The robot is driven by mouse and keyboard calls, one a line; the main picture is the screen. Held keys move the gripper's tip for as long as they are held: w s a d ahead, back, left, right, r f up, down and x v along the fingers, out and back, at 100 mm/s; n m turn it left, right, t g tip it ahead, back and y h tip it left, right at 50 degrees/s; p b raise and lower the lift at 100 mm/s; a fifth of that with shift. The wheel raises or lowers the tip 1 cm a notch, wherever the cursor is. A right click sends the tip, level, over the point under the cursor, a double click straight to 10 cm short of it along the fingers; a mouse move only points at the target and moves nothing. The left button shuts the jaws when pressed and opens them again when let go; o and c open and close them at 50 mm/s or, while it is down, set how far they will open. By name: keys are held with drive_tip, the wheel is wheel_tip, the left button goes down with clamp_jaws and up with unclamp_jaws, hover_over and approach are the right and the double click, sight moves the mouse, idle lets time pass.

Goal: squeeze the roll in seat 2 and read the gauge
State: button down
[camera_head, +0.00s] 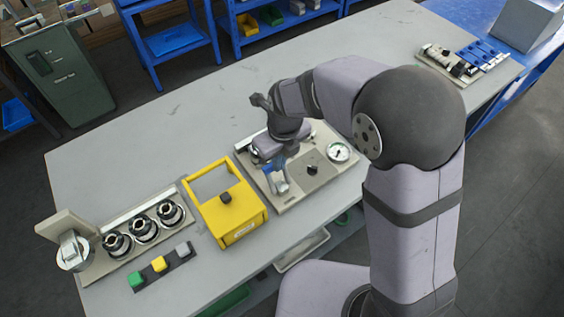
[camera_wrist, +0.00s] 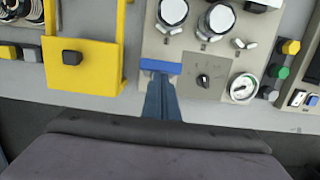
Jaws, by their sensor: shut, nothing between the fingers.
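In the wrist view two round silver-topped cylinders (camera_wrist: 172,11) and (camera_wrist: 219,18) stand on the beige panel (camera_wrist: 193,62). I cannot tell which thing is in seat 2. The gauge (camera_wrist: 243,88), a white dial, sits at the panel's near right and also shows in the head view (camera_head: 339,152). My gripper (camera_wrist: 161,82) is shut and empty. Its fingers end at or over a blue bar (camera_wrist: 160,66) at the panel's near edge; I cannot tell whether they touch it. In the head view three dark rolls (camera_head: 144,228) sit in a row at the left.
A black knob (camera_wrist: 204,80) is between the blue bar and gauge. A yellow frame (camera_head: 234,206) stands left of the panel. Green, yellow and grey buttons (camera_head: 159,264) lie before the rolls. Another fixture (camera_head: 463,60) is at the far right. The back left of the table is clear.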

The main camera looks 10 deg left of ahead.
drive_tip(key=shift+w+a, duration=0.4)
drive_tip(key=shift+a, duration=0.1)
drive_tip(key=s+d+r+p, duration=0.2)
drive_tip(key=s+d+p, duration=0.1)
drive_tip(key=w+a+r+b, duration=0.2)
drive_tip(key=w+a+r, duration=0.2)
drive_tip(key=r, duration=0.3)
drive_tip(key=shift+w, duration=0.2)
drive_tip(key=shift+a, duration=0.1)
